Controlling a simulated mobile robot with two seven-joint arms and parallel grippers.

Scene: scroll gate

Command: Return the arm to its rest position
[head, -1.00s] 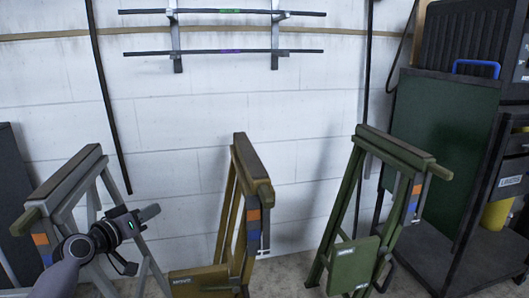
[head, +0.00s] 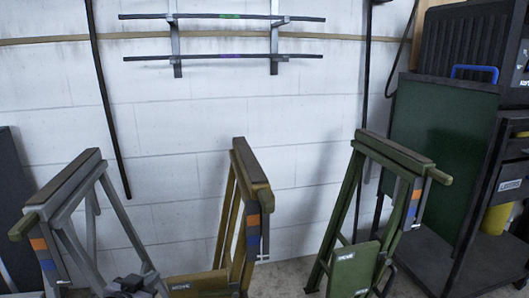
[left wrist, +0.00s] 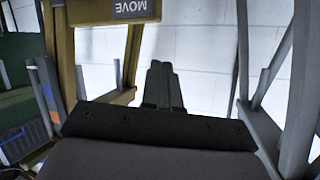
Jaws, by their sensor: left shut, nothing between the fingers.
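My left gripper (head: 130,287) shows only in part at the bottom edge of the head view, in front of the grey trestle (head: 98,215). In the left wrist view its two dark fingers (left wrist: 162,72) are together, with nothing between them. They are apart from the grey trestle and from the mustard-yellow trestle (head: 251,180), whose frame also shows in the wrist view (left wrist: 92,60). My right gripper is in neither view.
A green trestle (head: 349,272) stands to the right. A dark cart (head: 467,258) with a green panel (head: 440,150) is at the far right. Two thin bars (head: 225,56) rest on wall brackets. White block wall is behind, with open floor between the trestles.

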